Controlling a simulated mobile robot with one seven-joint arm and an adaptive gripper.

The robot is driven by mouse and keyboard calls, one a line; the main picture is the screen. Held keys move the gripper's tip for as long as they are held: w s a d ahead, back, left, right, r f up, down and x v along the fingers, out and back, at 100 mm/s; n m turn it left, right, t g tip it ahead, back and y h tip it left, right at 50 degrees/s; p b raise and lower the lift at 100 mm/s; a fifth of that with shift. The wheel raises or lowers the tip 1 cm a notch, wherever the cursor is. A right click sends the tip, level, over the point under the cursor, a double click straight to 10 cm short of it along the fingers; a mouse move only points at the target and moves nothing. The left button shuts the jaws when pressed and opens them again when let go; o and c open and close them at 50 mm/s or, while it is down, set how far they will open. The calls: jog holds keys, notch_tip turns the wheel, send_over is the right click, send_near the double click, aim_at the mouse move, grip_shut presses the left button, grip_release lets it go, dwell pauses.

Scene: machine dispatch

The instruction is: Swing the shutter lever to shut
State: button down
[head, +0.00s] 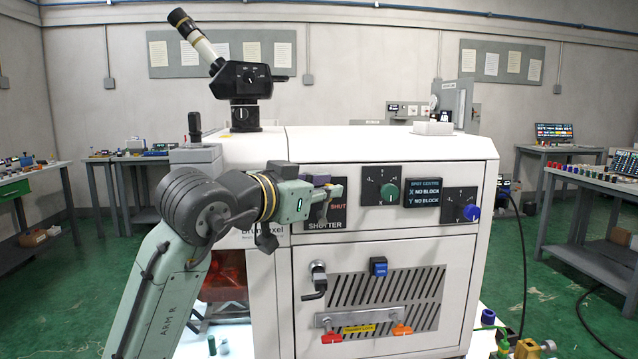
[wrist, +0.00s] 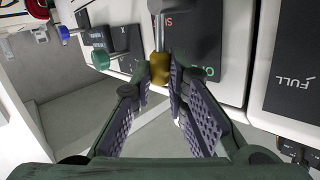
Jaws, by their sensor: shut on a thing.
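The shutter panel (head: 338,217) is a dark plate on the white machine's front, with red SHUT lettering and a SHUTTER label. In the wrist view, the shutter lever (wrist: 155,8) is a grey rod ending in a gold-yellow knob (wrist: 160,68). My gripper (wrist: 162,76) has its fingertips on either side of this knob, shut on it. The dark panel (wrist: 205,62) lies behind it, with red and green lettering partly covered.
A green knob (head: 390,192), a blue knob (head: 472,212) and a display (head: 424,193) are to the right. A microscope eyepiece (head: 245,80) stands on top.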

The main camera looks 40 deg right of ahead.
jog(key=d+m+y, duration=0.1)
jog(key=y, duration=0.1)
jog(key=s+d+f+m+t+y, duration=0.1)
jog(key=m+y, duration=0.1)
jog(key=s+d+m+y, duration=0.1)
jog(key=y, duration=0.1)
jog(key=shift+s+d+f+m+y+p, duration=0.15)
jog(key=shift+d+f+m+y+p, duration=0.15)
jog(key=shift+d+f, duration=0.05)
jog(key=shift+s+d+f+m+t+y, duration=0.2)
jog(key=shift+f+m+t+y, duration=0.15)
jog(key=shift+y, duration=0.2)
jog(key=shift+s+d+f+m+t+y, duration=0.15)
jog(key=shift+f+m+t+y, duration=0.15)
jog(key=shift+y, duration=0.25)
jog(key=shift+d+f+m+t+y, duration=0.15)
jog(key=shift+f+m+t+y, duration=0.25)
jog(key=shift+y, duration=0.2)
jog(key=shift+f, duration=0.1)
jog(key=c, duration=1.7)
grip_release()
jog(key=shift+o, duration=0.6)
jog(key=v, duration=1.2)
